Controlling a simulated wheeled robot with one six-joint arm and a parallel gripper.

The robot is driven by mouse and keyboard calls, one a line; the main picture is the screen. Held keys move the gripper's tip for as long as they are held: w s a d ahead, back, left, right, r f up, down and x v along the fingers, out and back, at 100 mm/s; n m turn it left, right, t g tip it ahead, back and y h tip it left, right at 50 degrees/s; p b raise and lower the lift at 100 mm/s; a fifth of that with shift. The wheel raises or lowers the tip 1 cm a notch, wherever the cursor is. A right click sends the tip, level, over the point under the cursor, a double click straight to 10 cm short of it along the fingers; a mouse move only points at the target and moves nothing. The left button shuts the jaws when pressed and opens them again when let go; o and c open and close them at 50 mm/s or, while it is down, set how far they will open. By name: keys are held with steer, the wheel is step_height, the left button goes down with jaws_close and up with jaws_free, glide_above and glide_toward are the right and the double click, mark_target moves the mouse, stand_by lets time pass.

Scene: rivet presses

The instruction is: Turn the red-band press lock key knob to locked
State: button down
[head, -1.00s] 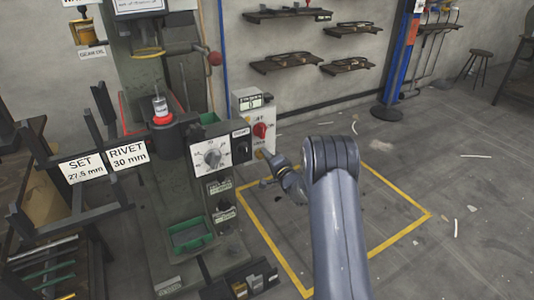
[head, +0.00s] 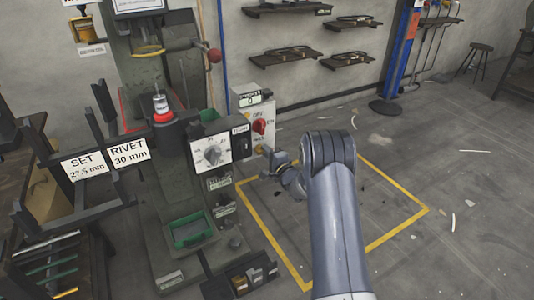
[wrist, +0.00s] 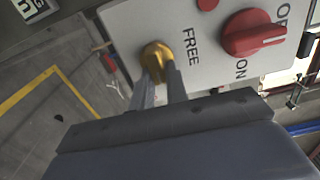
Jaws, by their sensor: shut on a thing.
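The lock key knob (wrist: 156,56) is a brass-coloured knob on a pale panel (wrist: 195,60), beside the printed word FREE. My gripper (wrist: 159,80) is shut on this knob, with one finger on each side of it. The knob's pointing direction is hard to tell, and any locked label is out of sight.
A red rotary switch (wrist: 254,35) with OFF and ON marks sits close to the brass knob; it also shows in the head view (head: 260,126).

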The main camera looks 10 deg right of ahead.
steer(key=c, duration=1.4)
jaws_free()
steer(key=shift+s+d, duration=0.1)
steer(key=p+v, duration=0.1)
steer(key=v, duration=0.9)
steer(key=shift+s+p, duration=0.3)
steer(key=shift+p, duration=0.05)
steer(key=shift+w, duration=0.1)
steer(key=b+x, duration=0.1)
steer(key=x, duration=0.9)
steer(key=shift+w+b, duration=0.35)
steer(key=shift+s, duration=0.15)
